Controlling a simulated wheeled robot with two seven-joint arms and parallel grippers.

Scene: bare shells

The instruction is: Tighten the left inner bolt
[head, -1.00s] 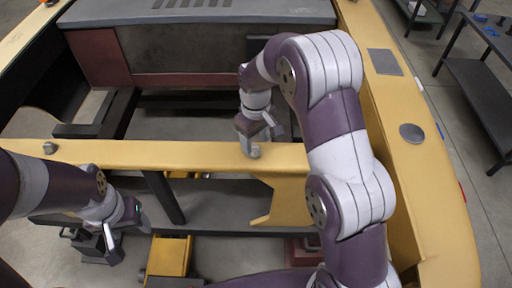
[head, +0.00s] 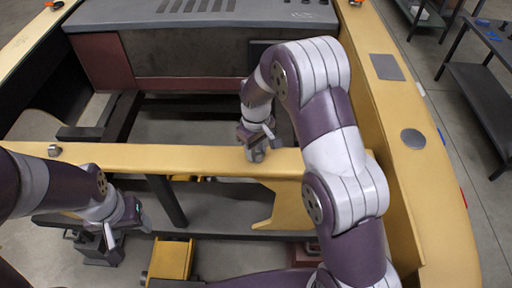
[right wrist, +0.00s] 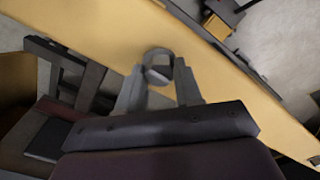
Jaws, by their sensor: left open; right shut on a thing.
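A yellow cross beam (head: 130,157) runs across the head view. A grey bolt (head: 54,150) stands on its left part, with no gripper near it. My right gripper (head: 256,153) points down at the beam's middle, shut on another grey bolt. In the right wrist view this round bolt head (right wrist: 158,65) sits between the two fingertips, at the beam's surface. The fingers partly hide it in the head view. My left gripper (head: 108,243) is open and empty, in front of and below the beam at the lower left.
A yellow side rail (head: 395,130) runs along the right. A grey deck (head: 200,32) lies beyond the open frame. A dark table (head: 478,85) stands at the right. A yellow block (head: 172,258) sits low in front of the beam.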

